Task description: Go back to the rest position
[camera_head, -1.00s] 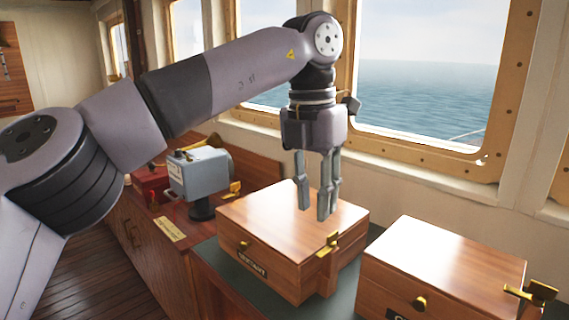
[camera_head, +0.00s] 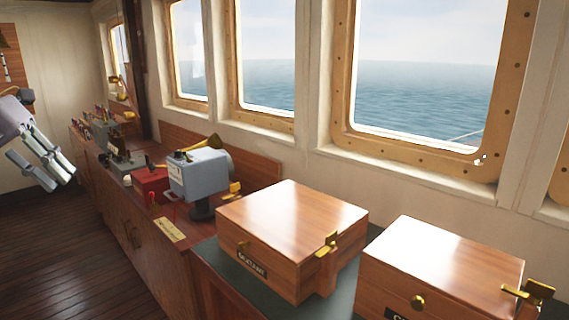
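My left gripper (camera_head: 50,168) is at the far left edge of the head view, over the wooden floor and away from the counter. Its fingers point down and to the right, and nothing shows between them. The fingers look spread apart. Only the gripper end of the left arm shows; the rest is out of the picture. My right gripper is not in view.
Two closed wooden boxes, one in the middle (camera_head: 292,215) and one at right (camera_head: 440,262), stand on a green-topped counter (camera_head: 235,272). A grey device (camera_head: 200,175) and a red box (camera_head: 152,185) stand further along. The wooden floor (camera_head: 75,260) is clear. Windows line the wall.

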